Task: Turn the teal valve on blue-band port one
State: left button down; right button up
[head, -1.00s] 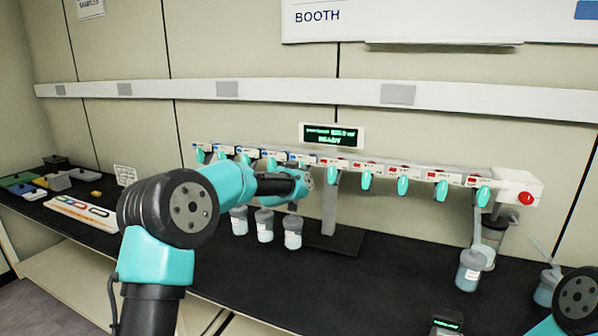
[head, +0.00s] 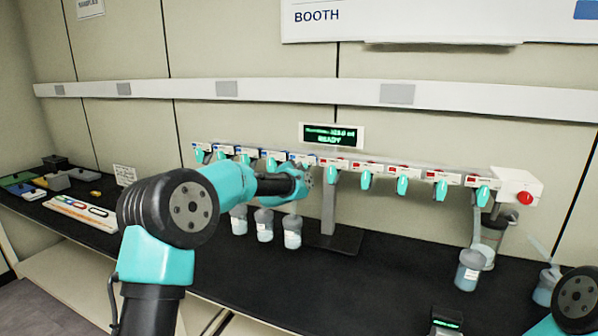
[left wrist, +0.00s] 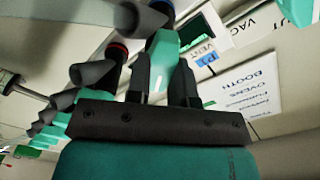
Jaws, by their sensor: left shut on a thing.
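A white manifold (head: 407,170) runs across the bench with a row of teal valves, blue-marked ports on its left half and red-marked ports on its right half. My left gripper (head: 307,176) is at the rightmost blue-marked port, and the arm partly hides that spot. In the left wrist view, my left gripper (left wrist: 161,85) is shut on a teal valve (left wrist: 160,56), one finger on each side. A blue P1 VENT label (left wrist: 208,62) sits beside this valve. My right gripper is out of view; only part of my right arm shows at lower right.
More flasks (head: 471,271) are at the right. A lit display (head: 331,135) reading READY stands above the manifold. A red knob (head: 525,198) is on the white end box.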

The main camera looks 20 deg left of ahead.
pick_arm(q)
jog(key=shift+m, duration=0.8)
jog(key=c, duration=1)
grip_release()
jog(key=shift+s, duration=0.1)
jog(key=s+a, duration=0.2)
jog(key=s, duration=1.5)
